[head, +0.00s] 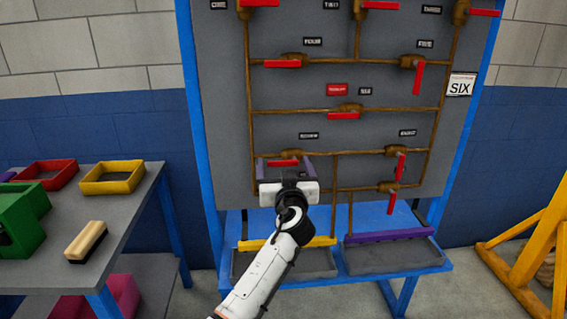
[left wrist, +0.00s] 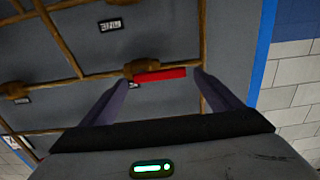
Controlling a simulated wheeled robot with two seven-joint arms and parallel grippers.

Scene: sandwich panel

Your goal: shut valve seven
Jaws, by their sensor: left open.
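Valve seven appears to be the brass valve (head: 291,154) on the lower left pipe, under a small black label (head: 309,135) that is hard to read. Its red handle (head: 283,163) lies level, along the horizontal pipe. My left gripper (head: 284,168) is open in front of the panel, with one finger to each side of the handle. In the left wrist view, which looks turned over, the red handle (left wrist: 160,75) shows between the open fingertips of my left gripper (left wrist: 160,79). I cannot tell the remaining depth gap. My right gripper is not in view.
Other red handles surround it, including a hanging one (head: 400,166) to the right. Below are a yellow-edged tray (head: 318,241) and a purple-edged tray (head: 390,235). A table (head: 135,205) with bins and a brush (head: 86,241) stands left; a yellow frame (head: 535,245) stands right.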

